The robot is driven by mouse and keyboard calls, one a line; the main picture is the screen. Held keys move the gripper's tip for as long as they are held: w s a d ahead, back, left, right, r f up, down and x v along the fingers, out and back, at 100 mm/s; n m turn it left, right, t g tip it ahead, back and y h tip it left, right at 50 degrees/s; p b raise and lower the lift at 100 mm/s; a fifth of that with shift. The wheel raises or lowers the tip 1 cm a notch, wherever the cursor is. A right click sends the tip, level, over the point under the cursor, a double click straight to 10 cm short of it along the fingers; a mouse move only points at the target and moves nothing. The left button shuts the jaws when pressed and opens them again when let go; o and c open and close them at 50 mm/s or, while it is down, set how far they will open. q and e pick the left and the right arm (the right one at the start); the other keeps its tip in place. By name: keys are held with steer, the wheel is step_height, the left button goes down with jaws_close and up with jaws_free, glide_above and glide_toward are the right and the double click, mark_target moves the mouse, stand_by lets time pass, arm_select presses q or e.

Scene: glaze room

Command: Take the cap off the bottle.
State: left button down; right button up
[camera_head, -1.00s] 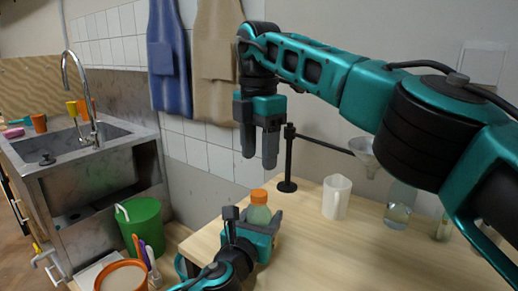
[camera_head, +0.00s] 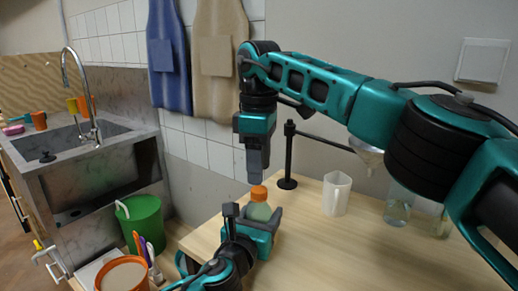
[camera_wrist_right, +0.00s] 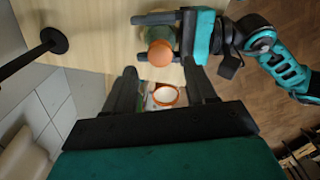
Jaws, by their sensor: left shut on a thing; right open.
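The bottle (camera_head: 260,212) is pale green and upright, with an orange cap (camera_head: 259,193) on its top. My left gripper (camera_head: 252,214) is shut around the bottle's body near the table's front left edge. My right gripper (camera_head: 257,180) points down just above the cap, apart from it or nearly touching; the exact gap cannot be told. In the right wrist view the right gripper's fingers (camera_wrist_right: 161,70) are spread and empty, with the cap (camera_wrist_right: 160,53) just beyond their tips, roughly between them. The lower part of the bottle is hidden by the left gripper.
A black stand (camera_head: 288,160) with a side arm holding a funnel (camera_head: 366,152) is behind the bottle. A white pitcher (camera_head: 336,194) and a glass bottle (camera_head: 398,206) stand to the right. A green bucket (camera_head: 143,225) and an orange pot (camera_head: 122,275) are at left. The front table is clear.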

mark_target(259, 189)
steer(key=shift+f, duration=2.3)
